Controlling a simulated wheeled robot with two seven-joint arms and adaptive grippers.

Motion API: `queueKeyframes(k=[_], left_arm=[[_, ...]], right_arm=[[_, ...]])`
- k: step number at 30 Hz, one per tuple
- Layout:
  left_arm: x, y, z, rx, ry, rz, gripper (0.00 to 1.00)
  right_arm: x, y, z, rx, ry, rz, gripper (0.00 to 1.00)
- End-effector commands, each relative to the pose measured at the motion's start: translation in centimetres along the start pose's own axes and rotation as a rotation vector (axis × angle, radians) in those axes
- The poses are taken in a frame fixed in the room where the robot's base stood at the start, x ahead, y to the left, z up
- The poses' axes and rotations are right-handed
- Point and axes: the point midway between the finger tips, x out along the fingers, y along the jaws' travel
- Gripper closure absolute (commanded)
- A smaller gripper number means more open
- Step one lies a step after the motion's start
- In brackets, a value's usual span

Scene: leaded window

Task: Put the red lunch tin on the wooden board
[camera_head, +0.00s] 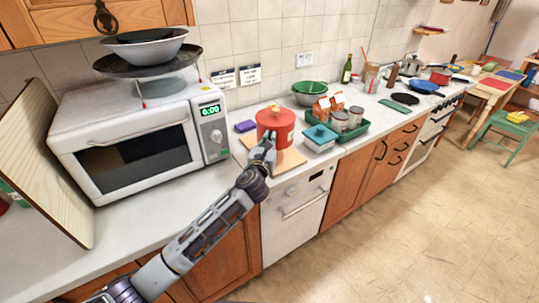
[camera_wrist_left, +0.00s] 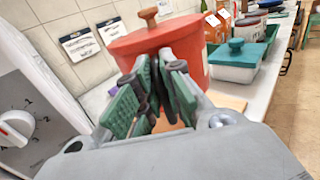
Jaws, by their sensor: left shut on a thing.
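The red lunch tin (camera_head: 276,122) is a round red can with a flat lid and a wooden knob. It is upright over the wooden board (camera_head: 291,160); I cannot tell whether its base touches the board. My left gripper (camera_head: 264,142) is at the tin's near side, shut on it. A strip of the board (camera_wrist_left: 228,101) shows right of the fingers. My right gripper is not in view.
A white microwave (camera_head: 135,140) stands left of the tin. A teal-lidded container (camera_head: 320,138) is close on the right, beside a green tray (camera_head: 362,127) with jars and cartons. A purple block (camera_head: 245,126) lies behind left. Bare counter (camera_head: 190,190) shows in front of the microwave.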

Motion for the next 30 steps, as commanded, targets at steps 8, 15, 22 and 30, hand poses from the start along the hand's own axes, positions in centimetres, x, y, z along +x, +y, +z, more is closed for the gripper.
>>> queueKeyframes(k=[8, 15, 22, 30], left_arm=[[0.0, 0.0, -2.0, 0.0, -0.005, -0.001, 1.0], [0.0, 0.0, -2.0, 0.0, -0.005, -0.001, 1.0], [0.0, 0.0, -3.0, 0.0, -0.002, 0.0, 1.0], [0.0, 0.0, -5.6, 0.0, -0.002, 0.0, 1.0]], right_arm=[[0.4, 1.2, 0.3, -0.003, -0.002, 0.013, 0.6], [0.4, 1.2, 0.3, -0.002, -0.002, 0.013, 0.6], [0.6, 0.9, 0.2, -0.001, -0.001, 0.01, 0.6], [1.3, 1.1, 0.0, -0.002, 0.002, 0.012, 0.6]])
